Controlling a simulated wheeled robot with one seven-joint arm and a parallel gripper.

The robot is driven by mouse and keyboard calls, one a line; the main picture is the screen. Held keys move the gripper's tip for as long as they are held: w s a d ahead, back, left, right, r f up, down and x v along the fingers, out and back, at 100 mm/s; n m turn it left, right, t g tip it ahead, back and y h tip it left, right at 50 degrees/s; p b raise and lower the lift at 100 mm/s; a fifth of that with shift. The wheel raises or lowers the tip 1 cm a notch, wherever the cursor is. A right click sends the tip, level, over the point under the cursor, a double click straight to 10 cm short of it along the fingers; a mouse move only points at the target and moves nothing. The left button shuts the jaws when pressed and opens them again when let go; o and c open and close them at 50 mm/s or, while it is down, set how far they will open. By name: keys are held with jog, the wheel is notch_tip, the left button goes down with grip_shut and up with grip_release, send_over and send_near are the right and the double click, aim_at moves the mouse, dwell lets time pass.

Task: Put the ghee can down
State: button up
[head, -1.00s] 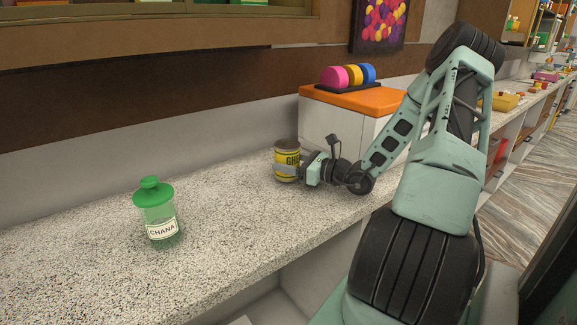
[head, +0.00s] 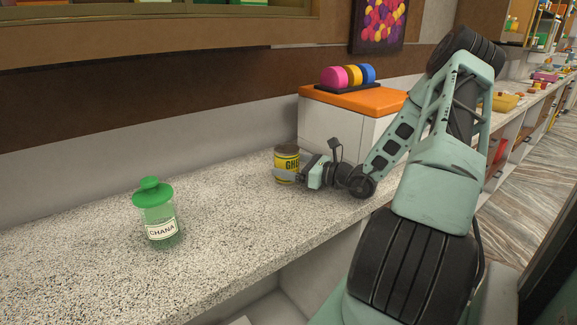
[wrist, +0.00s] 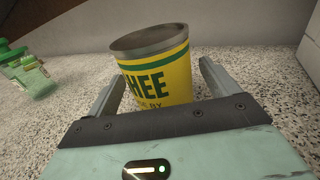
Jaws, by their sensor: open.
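The yellow ghee can (head: 284,163), with a green band and a dark grey top, stands upright on the speckled counter (head: 230,222). It sits left of the white box, and in the wrist view (wrist: 158,72) it is between my two fingers. My gripper (head: 287,176) is at the can's lower part. In the wrist view my gripper (wrist: 160,88) is open, with a gap visible between the can and the right finger. The left finger is close beside the can; I cannot tell whether it touches. The can's lower front is hidden behind my gripper.
A green-lidded jar labelled CHANA (head: 158,213) stands to the left on the counter. A white box with an orange top (head: 350,98) stands behind my gripper and holds coloured rounds (head: 347,76). The counter between jar and can is clear.

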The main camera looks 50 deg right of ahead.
jog(key=b+v, duration=0.1)
jog(key=v, duration=1)
jog(key=shift+s+f, duration=0.1)
jog(key=shift+s, duration=0.1)
jog(key=shift+s, duration=0.1)
